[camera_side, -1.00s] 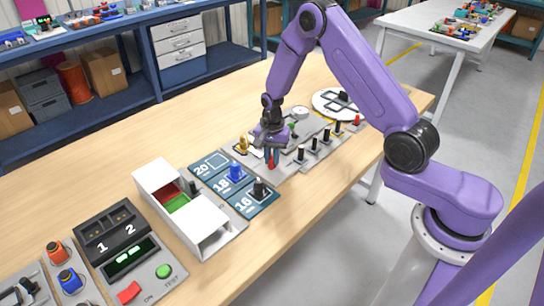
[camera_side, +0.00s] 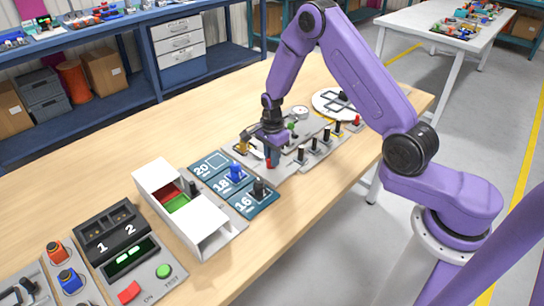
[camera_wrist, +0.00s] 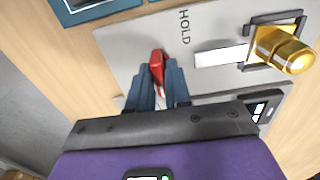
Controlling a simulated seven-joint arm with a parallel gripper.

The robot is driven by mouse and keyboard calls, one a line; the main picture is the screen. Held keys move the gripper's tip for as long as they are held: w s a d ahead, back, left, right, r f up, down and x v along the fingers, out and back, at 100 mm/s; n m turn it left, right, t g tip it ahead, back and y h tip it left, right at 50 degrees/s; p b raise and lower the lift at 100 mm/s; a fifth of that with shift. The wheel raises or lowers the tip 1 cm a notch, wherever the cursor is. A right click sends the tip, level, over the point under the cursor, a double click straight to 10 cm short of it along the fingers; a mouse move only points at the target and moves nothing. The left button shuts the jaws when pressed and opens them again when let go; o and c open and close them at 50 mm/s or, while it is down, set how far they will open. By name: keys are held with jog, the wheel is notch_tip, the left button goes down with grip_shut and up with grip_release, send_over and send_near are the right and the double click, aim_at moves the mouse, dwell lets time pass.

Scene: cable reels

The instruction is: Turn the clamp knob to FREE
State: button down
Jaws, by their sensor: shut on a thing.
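The clamp knob (camera_wrist: 157,60) is a red handle on a light grey plate (camera_wrist: 125,45). The word HOLD is printed on the plate, up and to the right of the knob in the wrist view. No FREE mark is readable. My gripper (camera_wrist: 160,85) has dark blue fingers, one on each side of the red handle, and is shut on it. In the side view my gripper (camera_side: 271,157) points down at the plate, and only a small red part of the knob (camera_side: 268,163) shows beside the fingers.
A brass fitting (camera_wrist: 285,50) stands right of the knob beside a white strip (camera_wrist: 221,55). Several black-handled posts (camera_side: 301,153) stand close to the gripper's right. The numbered blue pads (camera_side: 212,164) and a white open box (camera_side: 208,220) lie to the left. Bare wood (camera_side: 110,170) lies behind.

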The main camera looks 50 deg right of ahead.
jog(key=c, duration=1.1)
grip_release()
jog(key=shift+r, duration=3.5)
